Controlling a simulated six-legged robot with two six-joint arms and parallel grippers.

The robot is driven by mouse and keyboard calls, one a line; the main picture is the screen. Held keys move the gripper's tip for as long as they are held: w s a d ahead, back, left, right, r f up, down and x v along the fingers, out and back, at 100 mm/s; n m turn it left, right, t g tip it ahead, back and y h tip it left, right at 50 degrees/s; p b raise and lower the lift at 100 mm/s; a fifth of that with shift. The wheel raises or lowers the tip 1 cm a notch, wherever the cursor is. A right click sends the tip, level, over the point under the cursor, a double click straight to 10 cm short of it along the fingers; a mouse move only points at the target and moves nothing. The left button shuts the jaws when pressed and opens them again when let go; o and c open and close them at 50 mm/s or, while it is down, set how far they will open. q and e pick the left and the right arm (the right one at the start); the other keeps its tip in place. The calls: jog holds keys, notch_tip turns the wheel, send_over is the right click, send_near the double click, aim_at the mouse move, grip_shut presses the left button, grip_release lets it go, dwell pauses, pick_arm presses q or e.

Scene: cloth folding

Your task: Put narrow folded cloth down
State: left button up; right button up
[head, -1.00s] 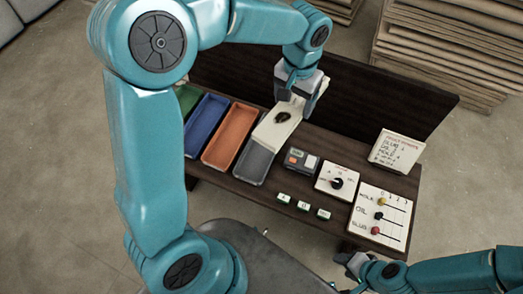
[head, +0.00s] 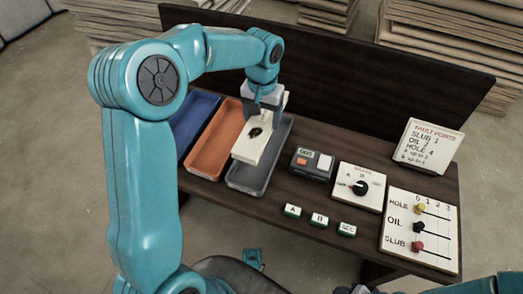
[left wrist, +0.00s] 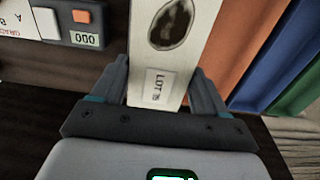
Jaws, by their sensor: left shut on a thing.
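The narrow folded cloth (head: 246,146) is a cream strip with a dark oval stain. In the head view it appears over the grey tray (head: 262,186), covering much of its left side. I cannot tell whether it touches the tray floor. My left gripper (head: 264,108) is shut on the cloth near its far end. In the left wrist view the cloth (left wrist: 182,62) runs between the two fingers (left wrist: 160,88), with a "LOT" label by the gripper. Only a dark edge of my right gripper (head: 350,289) shows at the bottom of the head view.
An orange tray (head: 205,170) and a blue tray (head: 183,136) stand left of the grey one. A small counter box (head: 312,163), a dial panel (head: 358,186), letter buttons (head: 320,220), a slider board (head: 440,245) and a fault-points sign (head: 428,145) stand right. A dark backboard (head: 350,62) rises behind.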

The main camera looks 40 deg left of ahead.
pick_arm(q)
notch_tip(320, 180, down, 7)
jog(key=shift+f+b, duration=0.1)
jog(key=shift+b, duration=0.85)
notch_tip(320, 180, down, 5)
jog(key=shift+f+b, duration=0.15)
jog(key=shift+b, duration=0.8)
pick_arm(e)
jog(key=f, duration=0.2)
jog(key=d+f, duration=0.1)
jog(key=f, duration=0.1)
jog(key=shift+w+f, duration=0.1)
jog(key=shift+w, duration=0.3)
pick_arm(q)
jog(key=shift+f, duration=0.15)
jog(key=o, duration=0.8)
jog(key=shift+o, duration=0.2)
pick_arm(e)
jog(key=shift+f, duration=0.1)
pick_arm(q)
notch_tip(320, 180, up, 12)
jog(key=p, duration=0.4)
pick_arm(e)
jog(key=r, duration=0.2)
jog(key=s+a+r, duration=0.1)
jog(key=r, duration=0.1)
jog(key=shift+r, duration=0.1)
